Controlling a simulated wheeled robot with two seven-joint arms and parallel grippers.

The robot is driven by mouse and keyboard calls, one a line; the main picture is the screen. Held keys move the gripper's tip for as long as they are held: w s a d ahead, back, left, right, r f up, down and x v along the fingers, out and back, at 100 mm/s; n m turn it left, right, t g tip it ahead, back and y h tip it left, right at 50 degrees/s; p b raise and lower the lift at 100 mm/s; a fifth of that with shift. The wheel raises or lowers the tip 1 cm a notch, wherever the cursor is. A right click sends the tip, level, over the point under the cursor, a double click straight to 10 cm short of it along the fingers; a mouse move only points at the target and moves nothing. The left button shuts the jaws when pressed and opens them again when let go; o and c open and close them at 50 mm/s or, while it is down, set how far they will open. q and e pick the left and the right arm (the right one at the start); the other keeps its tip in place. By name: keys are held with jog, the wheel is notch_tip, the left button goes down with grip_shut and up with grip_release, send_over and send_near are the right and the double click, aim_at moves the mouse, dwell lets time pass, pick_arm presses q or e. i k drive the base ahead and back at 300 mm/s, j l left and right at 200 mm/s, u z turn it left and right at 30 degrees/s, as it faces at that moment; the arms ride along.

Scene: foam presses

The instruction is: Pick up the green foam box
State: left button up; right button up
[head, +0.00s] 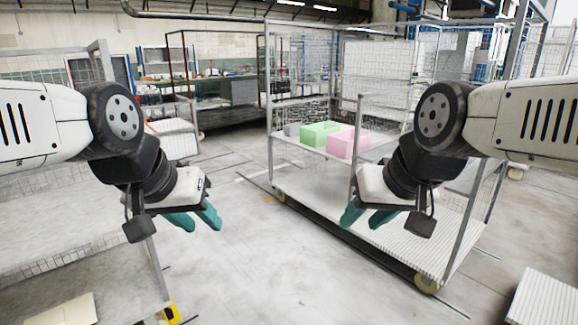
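The green foam box (318,133) sits on the upper shelf of a wheeled wire-mesh cart, ahead and right of centre in the head view. A pink box (348,142) is close on its right and partly overlaps it in the picture. My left gripper (203,222) hangs at left centre with its teal fingers apart and nothing between them. My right gripper (362,222) is in front of the cart, its teal fingers also apart and empty. Both grippers are well short of the green box.
The cart's lower deck (330,187) is bare, and an upright post (356,150) stands at its near side. A rack (75,225) stands at left. The floor (250,265) between is open.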

aim_at(314, 135)
jog(key=i, duration=2.7)
jog(key=i+j+z, duration=0.1)
jog(key=i+z, duration=0.2)
jog(key=i, duration=0.35)
jog(key=i+j+z, duration=0.25)
jog(key=i, duration=0.35)
jog(key=i+j+z, duration=0.3)
jog(key=i, duration=0.35)
jog(key=i+j+z, duration=0.25)
jog(key=i+j, duration=0.3)
jog(key=j, duration=0.05)
